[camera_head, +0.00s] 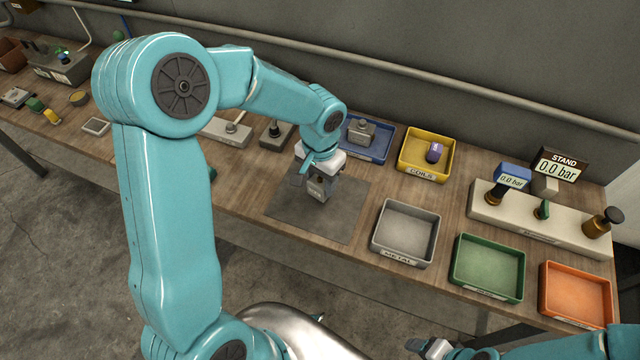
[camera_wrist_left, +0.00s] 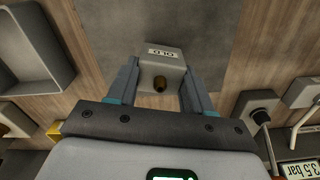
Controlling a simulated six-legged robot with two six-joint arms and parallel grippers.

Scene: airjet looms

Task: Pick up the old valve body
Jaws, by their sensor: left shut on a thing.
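The old valve body (camera_wrist_left: 165,62) is a grey block with a white label reading OLD and a round brass port. It sits between the two fingers of my left gripper (camera_wrist_left: 158,88), which are shut on its sides. In the head view the valve body (camera_head: 322,187) shows below my left gripper (camera_head: 320,172), over the dark grey mat (camera_head: 345,218). I cannot tell whether it touches the mat. My right gripper (camera_head: 432,348) is partly cut off at the bottom edge of the head view, and its fingers are unclear.
A blue tray (camera_head: 380,153) holds another grey block (camera_head: 361,131). A yellow COILS tray (camera_head: 425,172) holds a purple part. A grey METAL tray (camera_head: 404,232), a green tray (camera_head: 487,267) and an orange tray (camera_head: 576,294) are empty. A test stand (camera_head: 540,222) is at right.

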